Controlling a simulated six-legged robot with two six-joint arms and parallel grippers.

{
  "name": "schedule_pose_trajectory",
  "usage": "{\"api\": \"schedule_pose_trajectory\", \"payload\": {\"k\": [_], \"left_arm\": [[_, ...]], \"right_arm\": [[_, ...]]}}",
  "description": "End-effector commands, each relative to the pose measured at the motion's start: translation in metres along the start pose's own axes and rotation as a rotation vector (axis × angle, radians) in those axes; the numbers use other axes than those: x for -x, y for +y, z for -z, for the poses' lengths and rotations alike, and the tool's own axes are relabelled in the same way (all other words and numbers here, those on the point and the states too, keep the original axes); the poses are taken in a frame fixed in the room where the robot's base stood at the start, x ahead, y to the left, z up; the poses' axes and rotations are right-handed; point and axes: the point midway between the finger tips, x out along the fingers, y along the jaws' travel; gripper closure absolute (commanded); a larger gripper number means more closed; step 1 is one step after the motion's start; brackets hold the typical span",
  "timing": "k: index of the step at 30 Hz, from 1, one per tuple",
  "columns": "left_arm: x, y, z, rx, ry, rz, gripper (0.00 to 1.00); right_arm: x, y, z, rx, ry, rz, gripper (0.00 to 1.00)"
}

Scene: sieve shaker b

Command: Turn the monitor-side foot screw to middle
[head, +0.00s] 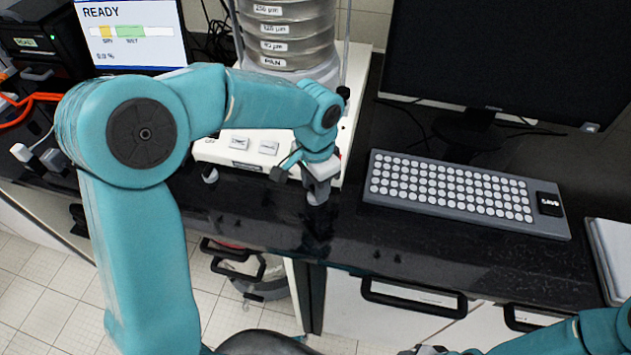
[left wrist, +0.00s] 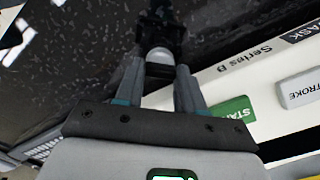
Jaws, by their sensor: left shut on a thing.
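The sieve shaker (head: 268,145) stands on the dark bench with a stack of labelled sieves on it. My left gripper (head: 317,192) is at its front right corner, on the side toward the monitor, pointing down at the bench. In the left wrist view, my left gripper's two fingers (left wrist: 158,88) are closed on the monitor-side foot screw (left wrist: 160,56), whose pale rounded part shows between the tips. In the head view the gripper hides this screw. The other front foot screw (head: 210,174) shows at the shaker's left. My right arm enters at the lower right; its jaws are not clear.
A keyboard (head: 460,193) lies to the right of the shaker, in front of the dark monitor (head: 505,50). A screen reading READY (head: 130,35) stands at the back left. The bench's front strip is clear; drawer handles (head: 413,298) are below.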

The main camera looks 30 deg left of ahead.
Motion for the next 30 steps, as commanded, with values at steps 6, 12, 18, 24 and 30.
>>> {"api": "schedule_pose_trajectory", "payload": {"k": [6,12,18,24,30], "left_arm": [[0.003,-0.001,0.0,-0.205,0.002,0.002,0.92],[0.003,-0.001,0.001,-0.394,0.004,0.004,0.92],[0.003,-0.001,0.002,-0.568,0.006,0.005,0.92],[0.003,0.0,0.003,-0.705,0.009,0.005,0.92],[0.003,0.001,0.003,-0.797,0.01,0.004,0.92]], "right_arm": [[0.006,-0.002,0.0,0.0,0.0,0.0,0.57],[0.011,-0.004,0.0,0.0,0.0,0.0,0.57],[0.016,-0.006,0.0,0.0,0.0,0.0,0.57],[0.019,-0.007,0.0,0.0,0.0,0.0,0.57],[0.022,-0.008,-0.001,0.0,0.0,0.0,0.57]]}}
